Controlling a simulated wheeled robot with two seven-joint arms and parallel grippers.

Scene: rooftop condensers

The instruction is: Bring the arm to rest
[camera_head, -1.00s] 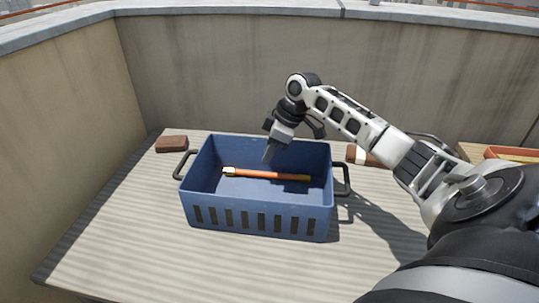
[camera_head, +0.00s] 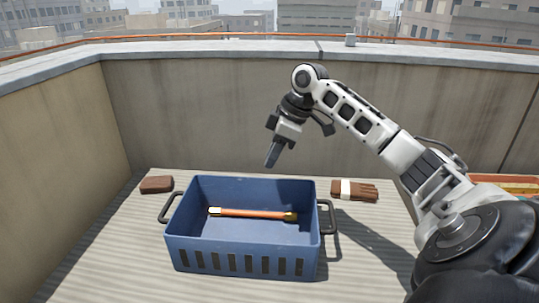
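My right arm comes in from the right, and my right gripper (camera_head: 271,156) points down over the back of the blue crate (camera_head: 242,250). It is clear of the crate and nothing shows in it. Its fingers are seen edge-on, so I cannot tell whether they are open or shut. My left gripper is out of view.
A brown block (camera_head: 157,184) lies left of the crate on the striped table (camera_head: 100,255). An orange-edged container (camera_head: 505,184) stands far right. A parapet wall (camera_head: 200,110) closes off the back.

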